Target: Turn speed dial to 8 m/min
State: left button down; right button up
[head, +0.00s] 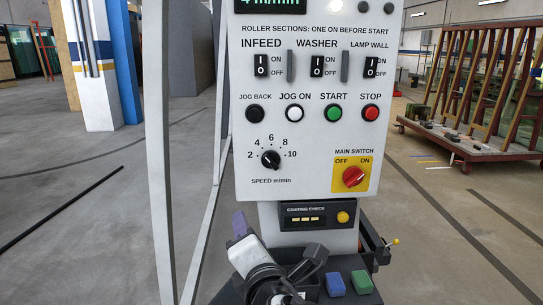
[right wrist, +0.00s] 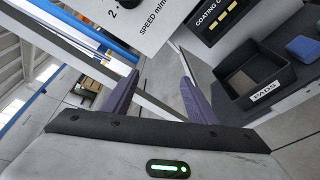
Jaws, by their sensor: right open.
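The speed dial (head: 271,160) is a black knob on the white control panel (head: 310,215), with marks 2 to 10 around it. Its white pointer is turned up and left, toward about 4. The display (head: 270,4) above is cut by the picture's top edge and seems to read 4 m/min. My right gripper (head: 243,232) is below and left of the dial, apart from it. In the right wrist view its purple fingers (right wrist: 159,77) are spread with nothing between them. Part of the dial (right wrist: 129,3) shows there at the top edge. My left gripper is not in view.
A red main switch (head: 354,176) on a yellow plate is right of the dial. Several push buttons (head: 334,113) sit above. Below are a coating check box (head: 317,218) and a black pads tray (right wrist: 288,82). A pale frame post (head: 157,140) stands left of the panel.

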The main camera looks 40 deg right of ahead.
aim_at(271, 165)
jog(key=s+d+r+h, duration=0.2)
jog(key=d+r+h, duration=0.15)
jog(key=r, duration=0.65)
jog(key=shift+t, duration=0.3)
jog(key=p+x, duration=0.1)
jog(key=x, duration=0.9)
jog(key=shift+w+d+f+p, duration=0.1)
jog(key=shift+w+d+p, duration=0.05)
jog(key=shift+d+p, duration=0.25)
jog(key=c, duration=1.1)
jog(key=shift+o, duration=0.2)
